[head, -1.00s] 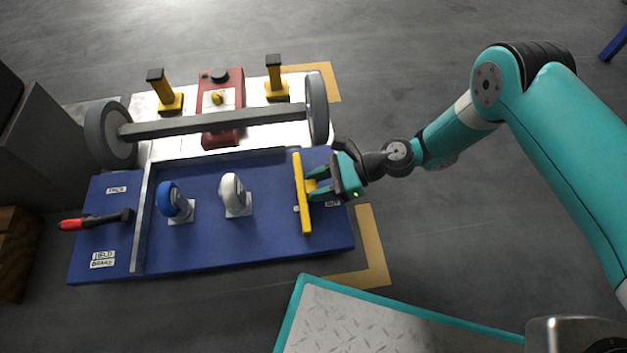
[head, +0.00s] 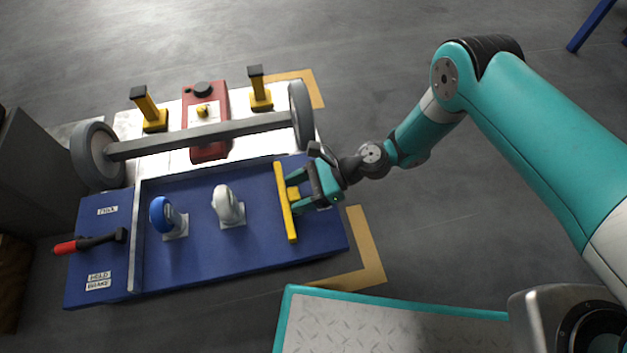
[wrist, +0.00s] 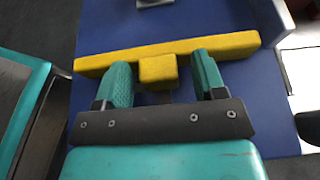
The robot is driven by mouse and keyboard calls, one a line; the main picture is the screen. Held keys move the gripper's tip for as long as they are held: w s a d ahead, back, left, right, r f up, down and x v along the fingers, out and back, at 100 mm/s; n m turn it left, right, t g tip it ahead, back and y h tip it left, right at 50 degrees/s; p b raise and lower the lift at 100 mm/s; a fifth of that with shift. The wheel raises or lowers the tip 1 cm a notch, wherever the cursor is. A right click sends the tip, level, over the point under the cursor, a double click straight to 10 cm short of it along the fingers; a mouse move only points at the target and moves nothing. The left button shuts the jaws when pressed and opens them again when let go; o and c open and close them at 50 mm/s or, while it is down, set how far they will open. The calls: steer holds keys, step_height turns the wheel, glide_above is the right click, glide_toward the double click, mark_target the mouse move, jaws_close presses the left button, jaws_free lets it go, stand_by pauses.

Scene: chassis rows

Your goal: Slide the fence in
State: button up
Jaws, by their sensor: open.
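The yellow fence (head: 285,203) is a long bar on the right part of the blue board (head: 255,255). It runs from near the board's back rail toward its front edge. In the wrist view the fence (wrist: 210,45) lies crosswise ahead, with a short yellow block (wrist: 158,70) on its near side. My gripper (head: 300,194) is at the fence's right side. In the wrist view my gripper's (wrist: 160,82) teal fingers are open, one on each side of the block, with gaps showing. Whether the fingertips touch the bar I cannot tell.
A blue caster (head: 168,216) and a white caster (head: 229,207) stand left of the fence. A red-handled lever (head: 90,242) lies at the far left. Behind are a wheeled axle (head: 200,137), a red box (head: 207,150) and two yellow posts (head: 149,109) (head: 260,88).

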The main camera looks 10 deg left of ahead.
steer(key=p+v, duration=0.7)
steer(key=v, duration=1)
steer(key=shift+w, duration=0.2)
steer(key=shift+d+r, duration=0.1)
steer(key=shift+r, duration=0.1)
step_height(320, 180, up, 28)
steer(key=n+t+h+p, duration=0.1)
steer(key=n+h+p, duration=0.45)
steer(key=n, duration=0.45)
steer(key=s+d+r+n+t+h+p, duration=0.1)
steer(key=s+d+r+n+t+p, duration=0.25)
steer(key=s+r, duration=0.6)
steer(key=s+d+r+n+t+h+p, duration=0.1)
steer(key=s+d+r+n+h+p, duration=0.1)
steer(key=s+d+r+n, duration=0.55)
step_height(320, 180, up, 41)
steer(key=a+p, duration=0.2)
steer(key=p, duration=3.6)
steer(key=shift+s, duration=0.45)
